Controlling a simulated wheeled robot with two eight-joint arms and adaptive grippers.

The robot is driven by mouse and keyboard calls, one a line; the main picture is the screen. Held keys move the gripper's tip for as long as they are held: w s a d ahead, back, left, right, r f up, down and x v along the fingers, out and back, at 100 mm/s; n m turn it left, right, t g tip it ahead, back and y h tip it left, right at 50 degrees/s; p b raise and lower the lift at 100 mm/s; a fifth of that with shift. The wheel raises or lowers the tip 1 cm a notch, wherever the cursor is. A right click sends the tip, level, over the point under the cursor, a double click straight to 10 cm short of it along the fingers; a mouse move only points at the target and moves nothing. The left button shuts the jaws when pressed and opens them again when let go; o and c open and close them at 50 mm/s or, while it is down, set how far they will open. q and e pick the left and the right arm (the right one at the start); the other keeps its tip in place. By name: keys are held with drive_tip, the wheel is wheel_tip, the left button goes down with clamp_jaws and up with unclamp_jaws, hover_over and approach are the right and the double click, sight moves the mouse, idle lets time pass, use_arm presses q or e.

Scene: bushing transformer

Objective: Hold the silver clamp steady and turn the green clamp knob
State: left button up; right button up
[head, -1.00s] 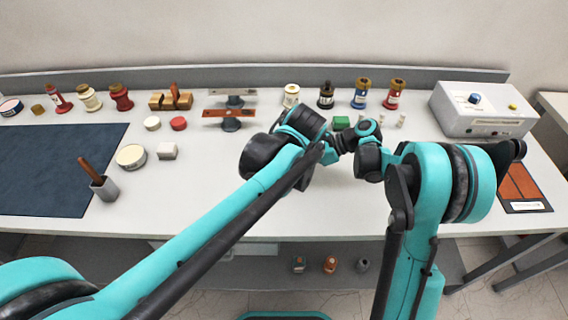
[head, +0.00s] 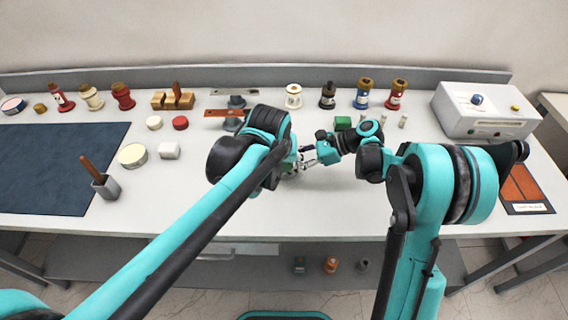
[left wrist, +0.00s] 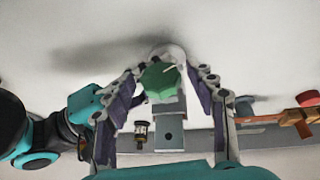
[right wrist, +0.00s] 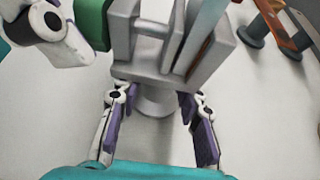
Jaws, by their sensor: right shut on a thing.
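The silver clamp (right wrist: 158,45) fills the top of the right wrist view, and its grey body (left wrist: 170,125) also shows in the left wrist view. My right gripper (right wrist: 153,92) is shut on the silver clamp, one finger on each side of its lower part. The green clamp knob (left wrist: 158,80) lies between the fingers of my left gripper (left wrist: 168,70), with gaps on both sides; that gripper is open. In the head view the knob (head: 287,168) is partly hidden by my left wrist, and most of the clamp is hidden.
A dark mat (head: 50,165) covers the left. The front middle of the table is clear.

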use_arm(q)
drive_tip(key=v, duration=1.2)
drive_tip(key=x, duration=1.2)
drive_tip(key=shift+f, duration=0.1)
drive_tip(key=shift+s, duration=0.1)
